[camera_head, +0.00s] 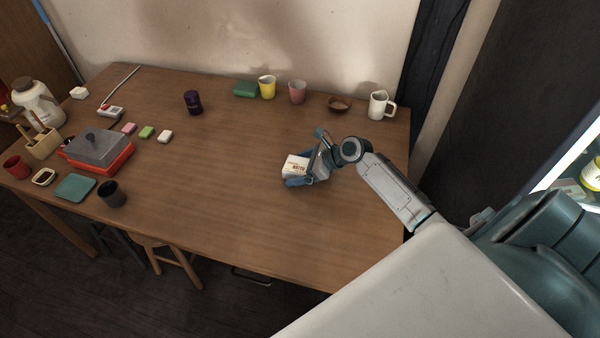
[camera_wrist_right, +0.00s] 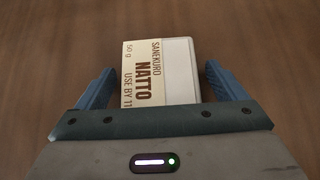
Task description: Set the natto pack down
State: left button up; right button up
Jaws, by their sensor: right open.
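The natto pack (camera_head: 295,166) is a small white and cream box with dark lettering, on the wooden table (camera_head: 235,205) right of its middle. In the right wrist view the natto pack (camera_wrist_right: 160,72) lies between the two blue fingers, with a gap on each side. My right gripper (camera_head: 299,171) is open around the pack, low over the table. It also shows in the right wrist view (camera_wrist_right: 158,85). The pack's near end is hidden behind the gripper body in the wrist view. My left gripper is not in view.
Yellow (camera_head: 267,87) and pink (camera_head: 297,91) cups, a green block (camera_head: 245,89), a brown bowl (camera_head: 340,104) and a white mug (camera_head: 381,105) stand along the back. A dark purple cup (camera_head: 193,102) and a red grill (camera_head: 99,152) are further left. The table's front middle is clear.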

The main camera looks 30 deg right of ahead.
aim_at(290, 164)
jog(key=c, duration=1.1)
jog(key=shift+r, duration=0.2)
jog(key=shift+r, duration=0.65)
jog(key=shift+s+r, duration=0.15)
jog(key=shift+r, duration=0.35)
jog(key=shift+s+r, duration=0.15)
jog(key=shift+r, duration=0.35)
jog(key=s+a, duration=0.1)
jog(key=s, duration=0.4)
jog(key=s+a+r, duration=0.1)
jog(key=s, duration=0.4)
jog(key=s+a, duration=0.2)
jog(key=s, duration=0.3)
jog(key=shift+r, duration=0.25)
jog(key=w+a+r+n, duration=0.1)
jog(key=w+a+r, duration=0.1)
jog(key=a+r, duration=0.2)
jog(key=w+a+r+g+y, duration=0.1)
jog(key=w+a+r, duration=0.1)
jog(key=r, duration=0.3)
jog(key=w+a+r+n+g, duration=0.1)
jog(key=w+a+r, duration=0.1)
jog(key=a+r, duration=0.3)
jog(key=shift+w+a+r+n+y, duration=0.15)
jog(key=shift+w+a+n+y, duration=0.15)
jog(key=shift+w+a+y, duration=0.1)
